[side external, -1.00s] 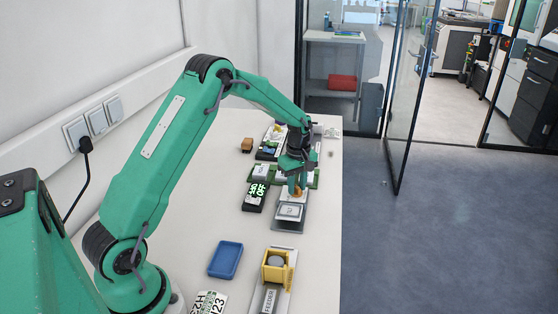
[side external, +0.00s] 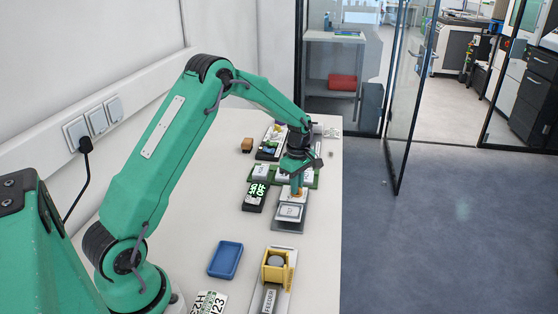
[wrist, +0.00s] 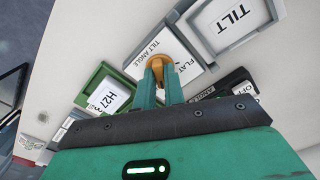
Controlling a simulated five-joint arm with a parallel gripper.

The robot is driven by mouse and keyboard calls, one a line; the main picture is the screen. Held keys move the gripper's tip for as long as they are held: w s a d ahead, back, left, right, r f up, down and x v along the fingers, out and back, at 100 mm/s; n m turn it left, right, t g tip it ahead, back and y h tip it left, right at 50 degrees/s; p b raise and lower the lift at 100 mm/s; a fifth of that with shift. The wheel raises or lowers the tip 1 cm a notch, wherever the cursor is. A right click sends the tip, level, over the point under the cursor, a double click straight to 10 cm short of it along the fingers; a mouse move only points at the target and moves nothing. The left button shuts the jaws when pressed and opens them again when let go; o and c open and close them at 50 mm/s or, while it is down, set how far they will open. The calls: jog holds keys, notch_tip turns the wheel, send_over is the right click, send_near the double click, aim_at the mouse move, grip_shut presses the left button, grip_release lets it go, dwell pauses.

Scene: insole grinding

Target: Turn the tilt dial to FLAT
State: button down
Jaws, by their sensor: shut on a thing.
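The tilt dial is a small orange knob (wrist: 158,60) on a white plate (wrist: 150,36) in the wrist view. The plate is printed TILT ANGLE on one side of the knob and FLAT on the other. My gripper (wrist: 160,74) is shut on the knob, its two fingers pointing straight onto it. The fingers hide part of the knob, and I cannot tell which mark it points to. In the side view my gripper (side external: 296,189) reaches down to the plate. A pale block marked TILT (wrist: 228,18) sits in a grey frame beside the plate.
A black display unit (side external: 254,196) with green characters stands left of the dial. Green trays with white labelled blocks lie behind; one block reads H27 (wrist: 107,97). A blue tray (side external: 225,260) and a yellow feeder (side external: 276,266) stand nearer the camera. White tabletop lies between.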

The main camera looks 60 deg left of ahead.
jog(key=n, duration=0.4)
jog(key=shift+n, duration=2.4)
jog(key=c, duration=1.6)
grip_release()
jog(key=shift+r, duration=0.1)
jog(key=shift+r, duration=3.45)
